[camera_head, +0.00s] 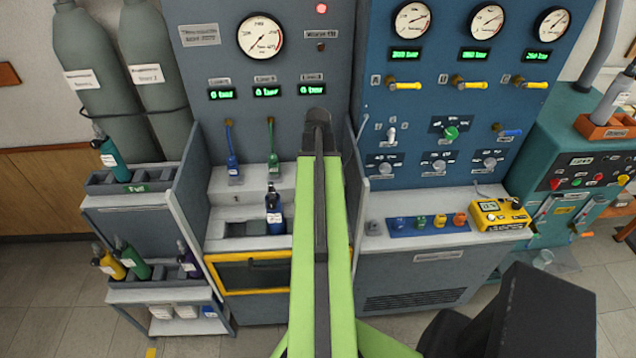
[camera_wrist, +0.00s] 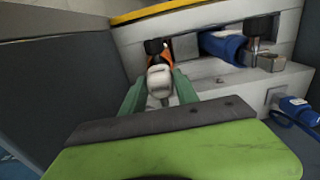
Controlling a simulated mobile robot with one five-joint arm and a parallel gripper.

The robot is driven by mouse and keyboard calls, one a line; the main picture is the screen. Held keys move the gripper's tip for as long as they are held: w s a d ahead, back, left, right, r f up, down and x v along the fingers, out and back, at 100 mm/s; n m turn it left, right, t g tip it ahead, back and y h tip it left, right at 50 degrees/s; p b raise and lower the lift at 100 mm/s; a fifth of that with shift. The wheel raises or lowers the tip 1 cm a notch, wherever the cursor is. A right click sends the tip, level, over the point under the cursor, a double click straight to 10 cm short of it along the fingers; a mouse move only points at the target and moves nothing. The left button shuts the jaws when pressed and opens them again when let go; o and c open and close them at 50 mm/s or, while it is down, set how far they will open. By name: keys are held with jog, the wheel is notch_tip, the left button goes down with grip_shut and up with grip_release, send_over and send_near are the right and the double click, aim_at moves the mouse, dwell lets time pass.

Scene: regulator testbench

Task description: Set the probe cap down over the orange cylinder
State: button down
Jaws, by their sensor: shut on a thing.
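In the wrist view, my gripper (camera_wrist: 159,92) is shut on a pale grey probe cap (camera_wrist: 159,79), with one green finger on each side. The cap overlaps the orange cylinder (camera_wrist: 168,59) in this view, and a black knob shows just past it. I cannot tell whether the cap touches the cylinder or is seated on it. Most of the orange cylinder is hidden behind the cap and fingers. In the head view, my green arm covers the gripper, the cap and the orange cylinder.
A blue cylinder (camera_head: 274,210) stands in the neighbouring slot, also in the wrist view (camera_wrist: 222,44). A yellow-framed drawer (camera_head: 250,292) is below; grey side walls flank the bench.

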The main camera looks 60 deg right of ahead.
jog(key=c, duration=0.8)
grip_release()
jog(key=shift+c, duration=0.2)
jog(key=shift+r, duration=0.1)
notch_tip(320, 180, up, 17)
jog(key=p, duration=1.7)
jog(key=shift+r, duration=0.1)
